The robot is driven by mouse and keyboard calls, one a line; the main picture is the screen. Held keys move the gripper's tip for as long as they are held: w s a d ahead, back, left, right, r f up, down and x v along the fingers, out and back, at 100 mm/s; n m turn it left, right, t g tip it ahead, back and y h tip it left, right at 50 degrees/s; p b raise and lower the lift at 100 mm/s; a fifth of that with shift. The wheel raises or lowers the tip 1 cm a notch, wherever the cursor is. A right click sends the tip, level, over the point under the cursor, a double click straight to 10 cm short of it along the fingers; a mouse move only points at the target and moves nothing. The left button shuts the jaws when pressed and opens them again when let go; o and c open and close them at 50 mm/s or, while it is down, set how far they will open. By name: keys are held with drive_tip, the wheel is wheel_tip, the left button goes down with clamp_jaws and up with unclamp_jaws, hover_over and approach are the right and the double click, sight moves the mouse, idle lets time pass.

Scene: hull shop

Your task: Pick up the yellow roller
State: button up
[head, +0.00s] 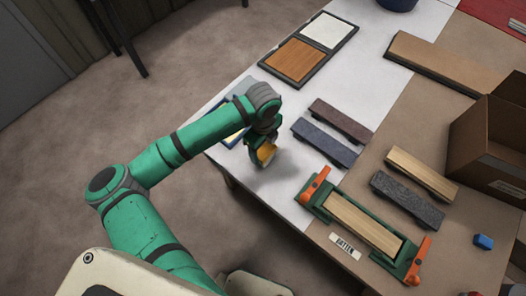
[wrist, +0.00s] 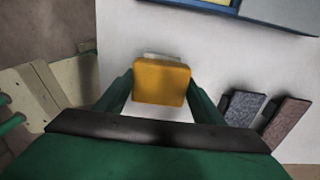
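The yellow roller (head: 266,153) is at my gripper (head: 262,146), over the white part of the table near its left edge. In the wrist view the roller (wrist: 161,82) shows as a yellow block between the two fingers of my gripper (wrist: 160,92). The fingers lie against its left and right sides, so the gripper looks shut on it. A pale strip shows just beyond its far edge. A soft shadow lies on the table below, and the roller appears held above the surface. The arm partly hides it in the head view.
A blue-edged tray (head: 236,137) lies behind my gripper. Dark sanding blocks (head: 323,142) lie to the right. A green jig with orange clamps (head: 363,222) holds a wooden batten. A cardboard box (head: 490,140) and a small blue cube (head: 483,241) are farther right.

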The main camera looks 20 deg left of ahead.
sight(263, 148)
drive_tip(key=c, duration=0.3)
drive_tip(key=shift+r, duration=0.5)
wheel_tip(263, 148, up, 2)
drive_tip(key=shift+r, duration=0.1)
drive_tip(key=s+a+r, duration=0.2)
drive_tip(key=s+r, duration=0.1)
drive_tip(key=s, duration=0.1)
drive_tip(key=s+a+r, duration=0.2)
drive_tip(key=s+r, duration=0.1)
drive_tip(key=s, duration=0.1)
drive_tip(key=s+a+r, duration=0.2)
drive_tip(key=s+r, duration=0.1)
drive_tip(key=s, duration=0.1)
drive_tip(key=shift+s+a+r, duration=0.2)
drive_tip(key=shift+s+r, duration=0.05)
drive_tip(key=shift+r, duration=0.15)
idle(0.6)
